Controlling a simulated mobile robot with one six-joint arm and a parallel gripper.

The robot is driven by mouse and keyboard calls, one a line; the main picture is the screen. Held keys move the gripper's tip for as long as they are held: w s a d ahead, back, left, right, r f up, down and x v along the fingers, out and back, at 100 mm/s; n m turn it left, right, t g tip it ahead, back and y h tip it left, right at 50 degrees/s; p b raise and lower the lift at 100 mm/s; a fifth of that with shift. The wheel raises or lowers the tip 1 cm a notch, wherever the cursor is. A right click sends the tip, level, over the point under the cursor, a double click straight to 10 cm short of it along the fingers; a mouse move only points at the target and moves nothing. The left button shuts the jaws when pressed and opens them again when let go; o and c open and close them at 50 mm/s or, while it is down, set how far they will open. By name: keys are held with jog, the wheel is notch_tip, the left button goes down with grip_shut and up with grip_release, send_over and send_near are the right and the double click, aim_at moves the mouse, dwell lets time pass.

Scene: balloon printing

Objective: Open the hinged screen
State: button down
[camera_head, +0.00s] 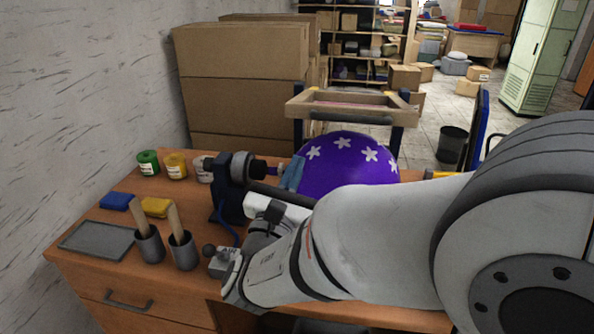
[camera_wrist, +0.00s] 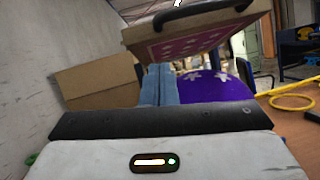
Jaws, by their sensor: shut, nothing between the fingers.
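The hinged screen, a wooden frame (camera_head: 300,106), stands raised above and behind a purple balloon with white stars (camera_head: 345,165). Its dark handle (camera_head: 350,117) runs along the near edge. In the wrist view, the screen (camera_wrist: 190,45) shows a pink underside with white marks, tilted, with the handle (camera_wrist: 200,12) at the top. My gripper's blue-grey fingertips (camera_head: 293,170) are at the left of the balloon, below the screen's near edge. In the wrist view, the fingers (camera_wrist: 158,82) are together and empty, apart from the handle. My arm hides part of the bench and balloon.
Paint jars (camera_head: 176,166), brush cups (camera_head: 183,250) and a grey tray (camera_head: 97,239) occupy the bench's left side. Stacked cartons (camera_head: 240,80) stand behind, by the wall.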

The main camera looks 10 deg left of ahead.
jog(key=w+d+r+p, duration=0.1)
jog(key=w+r+p, duration=0.1)
jog(key=w+r, duration=0.2)
jog(key=shift+w+d+r, duration=0.15)
jog(key=shift+d+r, duration=0.05)
jog(key=shift+r, duration=0.15)
